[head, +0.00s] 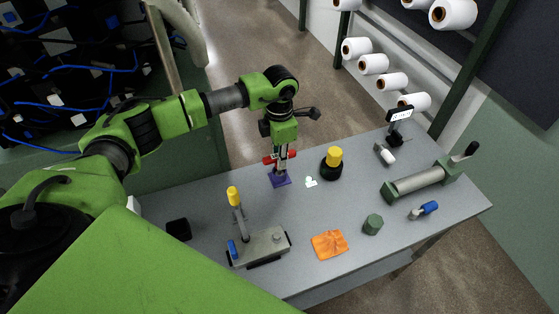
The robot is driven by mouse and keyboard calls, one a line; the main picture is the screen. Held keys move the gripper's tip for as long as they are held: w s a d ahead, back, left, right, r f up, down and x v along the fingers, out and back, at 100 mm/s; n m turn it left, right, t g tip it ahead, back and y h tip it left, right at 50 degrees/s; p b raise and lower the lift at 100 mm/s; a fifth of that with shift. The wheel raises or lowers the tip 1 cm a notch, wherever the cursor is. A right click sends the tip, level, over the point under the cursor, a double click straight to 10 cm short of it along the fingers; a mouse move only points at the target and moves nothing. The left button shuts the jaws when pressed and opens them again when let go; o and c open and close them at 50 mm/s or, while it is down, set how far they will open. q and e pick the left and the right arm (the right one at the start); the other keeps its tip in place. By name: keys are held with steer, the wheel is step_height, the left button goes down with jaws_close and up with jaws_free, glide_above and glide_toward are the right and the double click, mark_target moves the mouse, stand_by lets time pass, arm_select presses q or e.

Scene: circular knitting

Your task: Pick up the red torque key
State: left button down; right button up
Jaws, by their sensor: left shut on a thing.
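The red torque key (268,159) shows as a short red bar lying crosswise between the fingers of my left gripper (281,163). The gripper points down and is shut on it. Just below is a purple base (280,181) on the grey table; the fingers hide part of the key, and I cannot tell whether its lower end touches the base. My right gripper is not in view.
A yellow-topped black round piece (334,160) stands close to the right. A lever press with a yellow knob (258,247) stands in front. An orange cloth (329,244) and a green hexagonal block (373,224) lie near the front edge.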

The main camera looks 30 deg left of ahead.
arm_select(q)
steer(key=shift+r, duration=0.1)
steer(key=shift+w+r, duration=0.1)
steer(key=shift+r, duration=0.15)
step_height(320, 180, up, 8)
steer(key=b, duration=0.3)
steer(key=shift+r, duration=0.25)
steer(key=shift+r+b, duration=0.3)
steer(key=shift+r, duration=0.15)
steer(key=c, duration=2.8)
jaws_free()
jaws_close()
